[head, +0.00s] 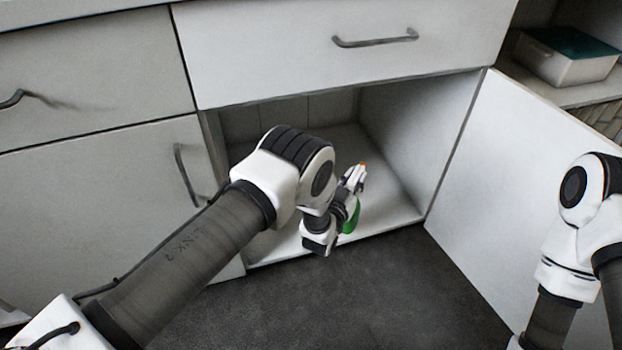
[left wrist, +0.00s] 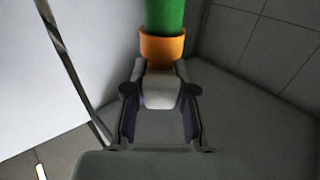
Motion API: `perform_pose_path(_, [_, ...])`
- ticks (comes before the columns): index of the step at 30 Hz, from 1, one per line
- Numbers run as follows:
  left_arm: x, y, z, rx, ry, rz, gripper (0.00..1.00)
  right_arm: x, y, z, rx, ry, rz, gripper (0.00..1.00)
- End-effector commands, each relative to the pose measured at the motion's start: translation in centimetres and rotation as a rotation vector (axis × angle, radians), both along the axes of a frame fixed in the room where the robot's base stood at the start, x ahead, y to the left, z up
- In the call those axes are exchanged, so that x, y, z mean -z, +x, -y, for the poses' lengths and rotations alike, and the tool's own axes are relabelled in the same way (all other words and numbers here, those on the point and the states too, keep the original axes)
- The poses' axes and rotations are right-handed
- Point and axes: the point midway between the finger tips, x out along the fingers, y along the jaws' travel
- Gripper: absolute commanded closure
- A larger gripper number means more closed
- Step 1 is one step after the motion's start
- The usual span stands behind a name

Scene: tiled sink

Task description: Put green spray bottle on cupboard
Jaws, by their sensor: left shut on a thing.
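The green spray bottle (head: 350,217) is at the end of my left arm, partly hidden by my wrist, with a small orange tip showing above it. My left gripper (head: 345,196) is shut on it. In the left wrist view the bottle (left wrist: 165,14) shows its green body and orange collar (left wrist: 162,45), with a pale part between the fingers (left wrist: 160,92). The cupboard (head: 392,190) is open, with a white floor and walls. The bottle and gripper are at its front opening; whether the bottle touches the floor is hidden. My right gripper is out of view.
The open cupboard door (head: 510,180) stands out at the right, beside my right arm. A closed drawer (head: 300,60) overhangs the opening. The cupboard floor right of the gripper looks clear. A lidded box (head: 560,65) sits on a shelf at upper right.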

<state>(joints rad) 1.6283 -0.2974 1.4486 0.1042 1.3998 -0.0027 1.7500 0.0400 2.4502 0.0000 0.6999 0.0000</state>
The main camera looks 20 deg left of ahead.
Motion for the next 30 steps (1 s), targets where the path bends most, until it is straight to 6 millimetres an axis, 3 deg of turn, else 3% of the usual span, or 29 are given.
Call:
perform_pose_path(15, [1.2,0.7,-10.8,-0.003,-0.002,0.004,1.00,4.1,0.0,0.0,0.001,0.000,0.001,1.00])
perform_pose_path(26, [1.2,0.8,-13.2,-0.001,-0.002,0.004,1.00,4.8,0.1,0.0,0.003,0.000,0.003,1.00])
perform_pose_path(30, [2.8,0.8,-13.2,0.001,-0.001,0.003,1.00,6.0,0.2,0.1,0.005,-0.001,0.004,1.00])
